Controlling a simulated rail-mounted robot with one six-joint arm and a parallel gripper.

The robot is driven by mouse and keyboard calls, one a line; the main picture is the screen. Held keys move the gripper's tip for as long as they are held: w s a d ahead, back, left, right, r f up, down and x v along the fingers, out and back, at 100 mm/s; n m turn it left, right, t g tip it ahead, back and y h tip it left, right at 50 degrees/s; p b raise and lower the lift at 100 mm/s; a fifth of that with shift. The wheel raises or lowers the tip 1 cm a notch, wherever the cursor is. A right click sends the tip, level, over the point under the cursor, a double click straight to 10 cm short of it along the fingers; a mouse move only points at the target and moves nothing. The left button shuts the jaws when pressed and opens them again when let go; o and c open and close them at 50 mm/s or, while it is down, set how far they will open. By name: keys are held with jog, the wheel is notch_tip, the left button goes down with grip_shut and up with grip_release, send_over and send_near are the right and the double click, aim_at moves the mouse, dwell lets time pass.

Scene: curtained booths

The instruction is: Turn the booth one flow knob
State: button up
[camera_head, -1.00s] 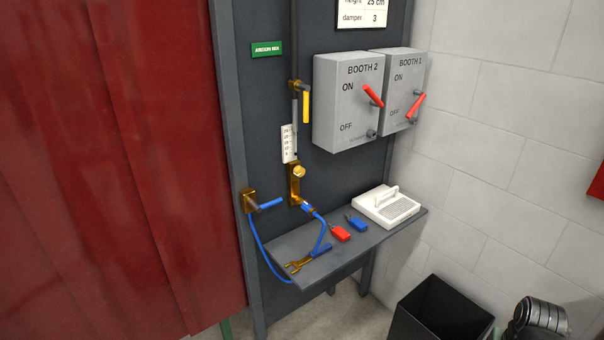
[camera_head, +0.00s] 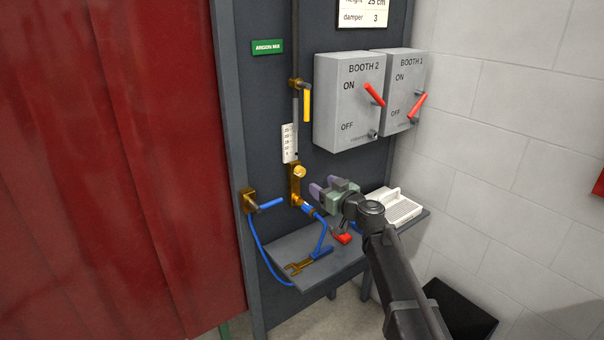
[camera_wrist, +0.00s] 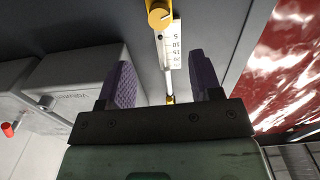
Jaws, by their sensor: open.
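The flow knob (camera_head: 299,171) is a round yellow-brass knob on top of a brass valve body (camera_head: 295,188), below a white graduated scale (camera_head: 290,143) on the dark panel. My gripper (camera_head: 323,187) is open and empty, with its purple fingers just right of the valve body and slightly below the knob in the head view; they look apart from it. In the wrist view the knob (camera_wrist: 160,14) is at the top, beyond and between the two open fingers (camera_wrist: 163,80). The scale (camera_wrist: 173,45) shows between the fingers.
Two grey boxes, booth 2 (camera_head: 345,105) and booth 1 (camera_head: 401,68), with red levers hang above right. A yellow-handled valve (camera_head: 306,105) is above the scale. The shelf (camera_head: 290,249) holds a wrench (camera_head: 305,263), a red item (camera_head: 341,239) and a white case (camera_head: 400,208). Blue hose (camera_head: 262,255) hangs left.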

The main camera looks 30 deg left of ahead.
aim_at(302, 172)
jog(key=x, duration=1)
jog(key=shift+w+a, duration=0.15)
jog(key=shift+a, duration=0.2)
jog(key=shift+c, duration=0.4)
jog(key=c, duration=0.9)
jog(key=shift+o, duration=0.2)
jog(key=shift+m, duration=0.3)
